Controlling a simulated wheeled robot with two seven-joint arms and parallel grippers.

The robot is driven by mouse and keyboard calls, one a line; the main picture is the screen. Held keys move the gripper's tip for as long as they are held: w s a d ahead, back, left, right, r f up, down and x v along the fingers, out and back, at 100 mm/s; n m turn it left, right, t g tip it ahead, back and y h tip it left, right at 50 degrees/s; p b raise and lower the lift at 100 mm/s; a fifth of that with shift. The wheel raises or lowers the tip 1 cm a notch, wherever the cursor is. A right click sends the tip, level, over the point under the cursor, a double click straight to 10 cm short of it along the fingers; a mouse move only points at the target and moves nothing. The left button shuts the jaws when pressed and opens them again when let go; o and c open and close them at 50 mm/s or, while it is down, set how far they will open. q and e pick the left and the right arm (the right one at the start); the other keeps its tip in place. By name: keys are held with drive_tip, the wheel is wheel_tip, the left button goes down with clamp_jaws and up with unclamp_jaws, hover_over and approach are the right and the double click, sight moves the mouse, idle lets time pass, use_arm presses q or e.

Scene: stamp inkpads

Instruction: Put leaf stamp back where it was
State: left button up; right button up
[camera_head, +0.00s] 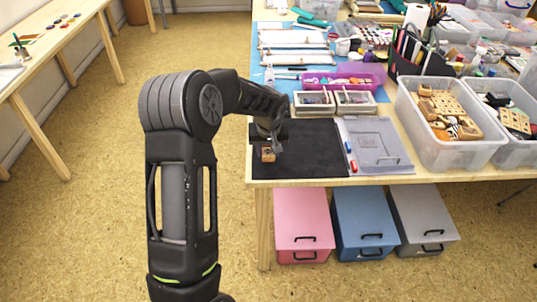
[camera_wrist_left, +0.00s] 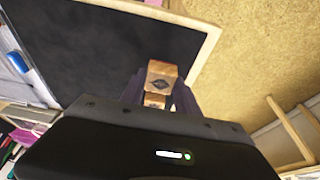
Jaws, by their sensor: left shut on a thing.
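The leaf stamp (camera_head: 267,155) is a small wooden block at the left front of the black mat (camera_head: 315,165). In the left wrist view the leaf stamp (camera_wrist_left: 161,79) shows a dark leaf mark on its wooden face. A second, smaller wooden face with a dark mark sits just below it; I cannot tell if it belongs to the same block. My left gripper (camera_head: 270,143) is shut on the leaf stamp, with a dark finger on each side. I cannot tell whether the stamp touches the mat. My right gripper is not in view.
A clear bin (camera_head: 455,145) of wooden stamps stands further right. The table's front and left edges are close to the gripper.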

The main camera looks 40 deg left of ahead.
use_arm(q)
drive_tip(key=shift+f, duration=1)
drive_tip(key=shift+f, duration=0.2)
drive_tip(key=o, duration=1.2)
drive_tip(key=shift+o, duration=0.2)
drive_tip(key=shift+r, duration=0.1)
drive_tip(key=v, duration=1.2)
drive_tip(key=shift+b, duration=0.4)
drive_tip(key=shift+r, duration=0.1)
